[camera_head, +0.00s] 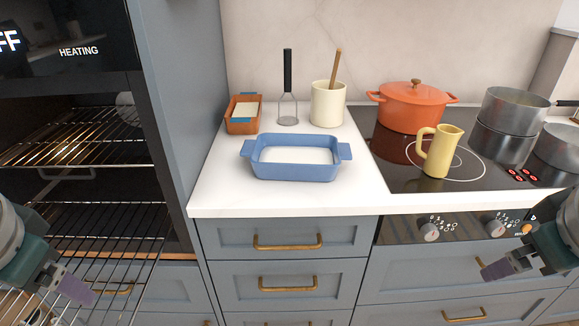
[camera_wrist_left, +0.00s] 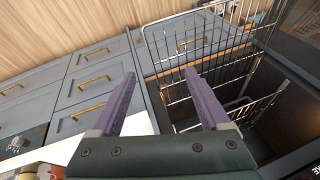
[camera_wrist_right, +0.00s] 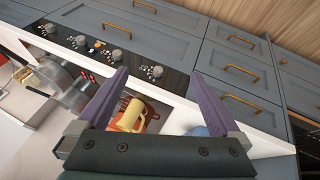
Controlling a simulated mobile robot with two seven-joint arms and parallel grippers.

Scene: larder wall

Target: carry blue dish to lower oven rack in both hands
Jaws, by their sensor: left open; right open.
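The blue dish (camera_head: 293,168) is a rectangular baking dish with a handle at each end. It sits upright on the white counter in the head view, and a bit of it shows in the right wrist view (camera_wrist_right: 198,131). The lower oven rack (camera_head: 100,240) is a wire rack pulled out of the open oven at the left; it also shows in the left wrist view (camera_wrist_left: 205,45). My left gripper (camera_head: 80,290) is open and empty, over the rack's front. My right gripper (camera_head: 490,268) is open and empty, in front of the stove drawers. Both are apart from the dish.
An upper rack (camera_head: 90,145) is inside the oven. On the hob are a yellow jug (camera_head: 440,155), an orange pot (camera_head: 412,110) and steel pots (camera_head: 505,115). The counter's front is clear.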

